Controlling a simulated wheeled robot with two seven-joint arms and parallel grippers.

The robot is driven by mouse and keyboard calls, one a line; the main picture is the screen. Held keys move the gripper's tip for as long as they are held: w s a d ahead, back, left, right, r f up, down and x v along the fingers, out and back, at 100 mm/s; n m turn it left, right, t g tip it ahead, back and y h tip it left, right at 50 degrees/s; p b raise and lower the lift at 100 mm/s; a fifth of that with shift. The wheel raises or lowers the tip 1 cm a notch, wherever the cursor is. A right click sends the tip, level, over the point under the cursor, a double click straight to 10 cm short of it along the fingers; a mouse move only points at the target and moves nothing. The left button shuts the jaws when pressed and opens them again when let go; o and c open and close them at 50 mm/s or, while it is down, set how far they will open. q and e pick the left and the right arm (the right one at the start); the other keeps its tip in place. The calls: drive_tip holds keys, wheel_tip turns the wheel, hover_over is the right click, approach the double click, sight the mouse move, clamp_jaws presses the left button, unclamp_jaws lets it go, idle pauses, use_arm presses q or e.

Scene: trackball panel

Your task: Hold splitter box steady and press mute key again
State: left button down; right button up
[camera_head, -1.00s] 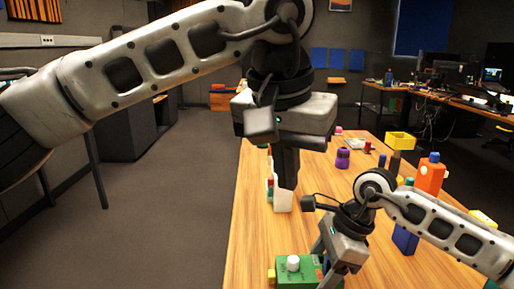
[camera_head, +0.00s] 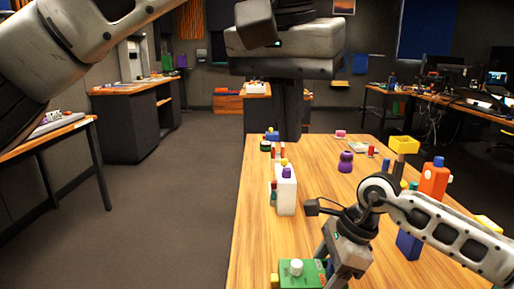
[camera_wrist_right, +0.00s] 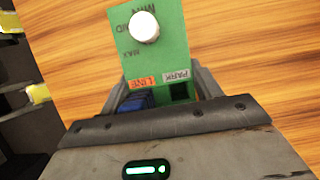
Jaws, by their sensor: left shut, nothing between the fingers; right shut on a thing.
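A green box (camera_head: 304,266) with a white knob and a yellow side piece, apparently the splitter box, sits at the table's near edge. In the right wrist view its face (camera_wrist_right: 166,58) shows the knob and LINE and PARK labels. My right gripper (camera_head: 336,276) is shut on it from the right. My left gripper (camera_head: 288,138) is shut and empty, pointing down in the air. A white upright box (camera_head: 286,197) with a purple top piece (camera_head: 286,173) appears just below its fingers, apart from them. I cannot tell which part is the mute key.
The wooden table (camera_head: 325,200) holds a purple object (camera_head: 345,162), an orange bottle-like box (camera_head: 433,180), a yellow bin (camera_head: 403,143) and a blue block (camera_head: 409,243). Small coloured items stand behind the white box. The table's middle is clear.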

use_arm(q)
drive_tip(key=shift+s+r, duration=0.1)
drive_tip(key=shift+r, duration=0.3)
use_arm(e)
drive_tip(key=o, duration=1.1)
drive_tip(key=shift+r, duration=0.15)
drive_tip(key=v, duration=1.1)
drive_tip(key=shift+d+r, duration=0.25)
drive_tip(key=shift+r, duration=0.1)
drive_tip(key=shift+o, duration=1.3)
